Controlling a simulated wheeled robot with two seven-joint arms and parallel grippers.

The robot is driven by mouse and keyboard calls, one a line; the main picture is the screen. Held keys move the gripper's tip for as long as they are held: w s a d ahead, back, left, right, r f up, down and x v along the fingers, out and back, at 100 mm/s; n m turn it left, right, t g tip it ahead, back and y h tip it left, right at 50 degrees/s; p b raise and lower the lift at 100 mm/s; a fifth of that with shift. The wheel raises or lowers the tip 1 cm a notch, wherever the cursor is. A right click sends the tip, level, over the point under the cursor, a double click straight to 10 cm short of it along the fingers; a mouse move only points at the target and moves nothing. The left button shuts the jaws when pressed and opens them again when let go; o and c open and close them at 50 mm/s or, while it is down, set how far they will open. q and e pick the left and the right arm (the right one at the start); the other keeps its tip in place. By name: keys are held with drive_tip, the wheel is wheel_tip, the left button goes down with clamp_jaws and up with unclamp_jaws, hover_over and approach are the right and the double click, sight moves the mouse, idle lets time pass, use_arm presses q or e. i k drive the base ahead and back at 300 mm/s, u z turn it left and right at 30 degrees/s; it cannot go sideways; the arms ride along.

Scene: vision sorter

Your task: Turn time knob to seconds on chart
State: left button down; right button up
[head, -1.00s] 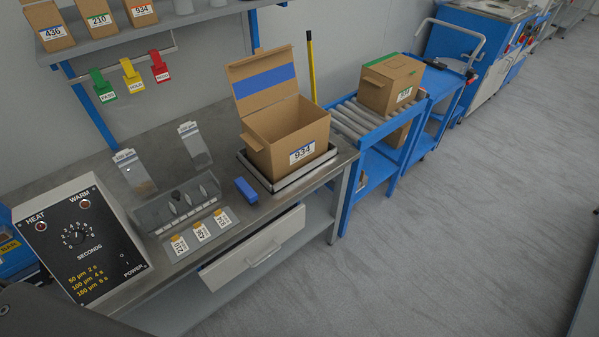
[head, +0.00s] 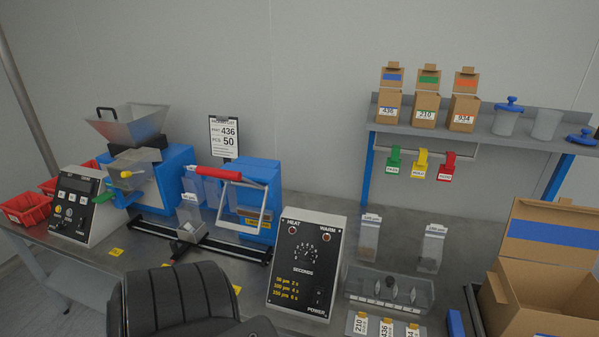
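The heat sealer control box (head: 308,266) stands on the bench, slightly right of the middle of the head view. Its black face carries HEAT and WARM lamps, a time knob (head: 306,258) with a numbered dial marked SECONDS, and a POWER switch below. The knob's pointer is too small to read. The yellow chart (head: 289,288) on the face lists 50 µm 2 s, 100 µm 4 s and 150 µm 6 s. An order sheet (head: 224,136) behind shows 436 and 50. Neither of my grippers is in view.
A blue sealer with a red handle (head: 217,176) is behind left. Bags (head: 369,240), a small rack (head: 388,290) and an open carton (head: 545,290) are at right. A shelf (head: 480,136) hangs above.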

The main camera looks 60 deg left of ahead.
sight(305, 255)
drive_tip(key=u, duration=1.8)
